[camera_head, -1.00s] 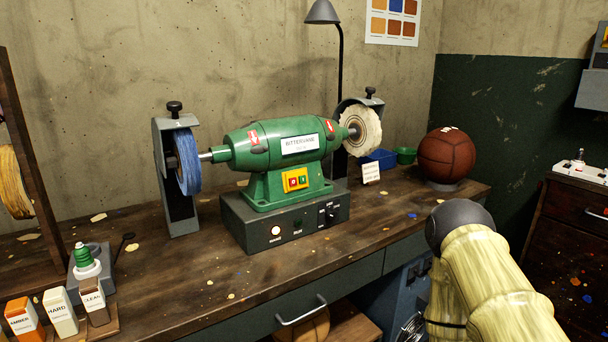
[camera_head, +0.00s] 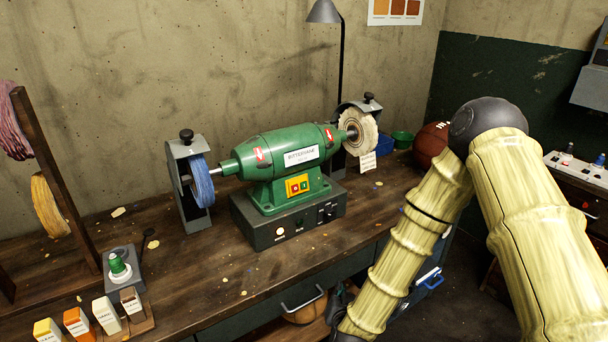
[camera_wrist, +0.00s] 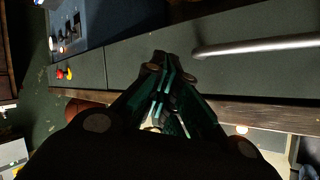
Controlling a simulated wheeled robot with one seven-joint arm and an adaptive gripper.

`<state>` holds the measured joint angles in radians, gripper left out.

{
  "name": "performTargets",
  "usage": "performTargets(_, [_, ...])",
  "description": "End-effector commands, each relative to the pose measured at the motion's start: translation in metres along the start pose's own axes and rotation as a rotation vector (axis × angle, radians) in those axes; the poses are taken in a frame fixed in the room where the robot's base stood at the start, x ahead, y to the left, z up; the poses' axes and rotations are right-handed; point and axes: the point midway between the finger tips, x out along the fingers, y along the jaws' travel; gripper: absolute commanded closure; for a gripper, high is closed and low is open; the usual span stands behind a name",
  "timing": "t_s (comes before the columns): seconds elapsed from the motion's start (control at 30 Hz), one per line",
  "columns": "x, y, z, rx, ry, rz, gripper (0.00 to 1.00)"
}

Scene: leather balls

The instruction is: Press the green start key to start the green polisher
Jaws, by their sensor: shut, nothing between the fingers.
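The green polisher (camera_head: 270,152) stands on a dark base on the workbench, with a blue wheel (camera_head: 201,181) on its left and a pale buffing wheel (camera_head: 361,134) on its right. A yellow switch plate (camera_head: 297,179) on its front carries a red key (camera_head: 293,188) and, right of it, the small green start key (camera_head: 304,184). My gripper (camera_wrist: 161,62) shows in the wrist view, shut and empty, in front of the bench's drawer fronts. It is out of the head view, below my forearm. The key is not visible in the wrist view.
A drawer handle (camera_wrist: 255,46) lies close to my gripper in the wrist view. Bench space in front of the polisher is clear.

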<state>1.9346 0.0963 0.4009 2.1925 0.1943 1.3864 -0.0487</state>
Motion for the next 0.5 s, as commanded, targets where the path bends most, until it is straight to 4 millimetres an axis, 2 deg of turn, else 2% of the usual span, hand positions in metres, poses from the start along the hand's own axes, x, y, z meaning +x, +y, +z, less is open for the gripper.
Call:
performTargets(0.03, [-0.004,-0.016,-0.031,0.015,0.043,-0.004,1.0])
performTargets(0.1, [-0.004,-0.032,-0.062,0.035,0.103,-0.008,1.0])
performTargets(0.3, [-0.013,-0.075,-0.149,0.094,0.266,-0.013,1.0])
performTargets(0.5, [-0.025,-0.107,-0.218,0.145,0.399,-0.009,1.0])
